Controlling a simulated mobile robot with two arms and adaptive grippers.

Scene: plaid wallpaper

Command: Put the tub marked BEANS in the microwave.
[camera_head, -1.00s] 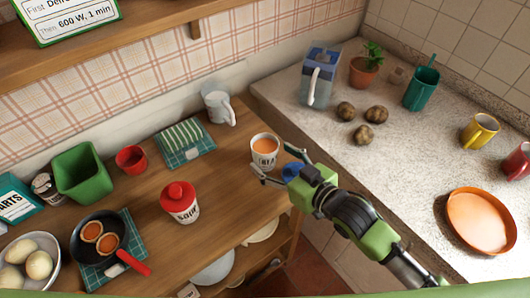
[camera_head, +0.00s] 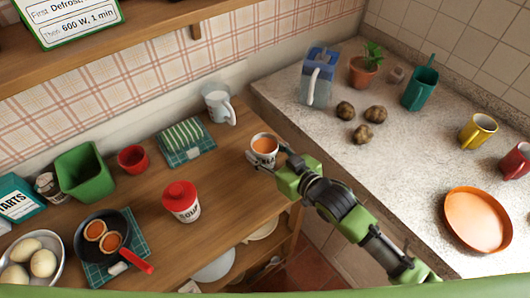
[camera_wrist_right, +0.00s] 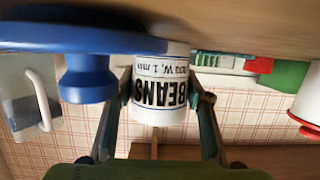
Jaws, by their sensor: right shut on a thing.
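The white tub marked BEANS (camera_head: 264,147), with orange contents and an open top, stands upright at the right end of the wooden counter in the head view. My right gripper (camera_head: 268,158) has its fingers around the tub and is shut on it. In the right wrist view, which is upside down, the BEANS label (camera_wrist_right: 160,92) shows between the fingers (camera_wrist_right: 165,98). A blue knobbed lid (camera_wrist_right: 75,45) lies beside the tub; in the head view my gripper hides it. My left gripper and the microwave are not in view.
A red-capped soup tub (camera_head: 181,203), a folded green cloth (camera_head: 186,142) and a pale mug (camera_head: 217,104) share the wooden counter (camera_head: 225,185). A pan (camera_head: 88,228) sits at left. The speckled counter (camera_head: 420,135) holds potatoes, mugs and an orange plate (camera_head: 477,220).

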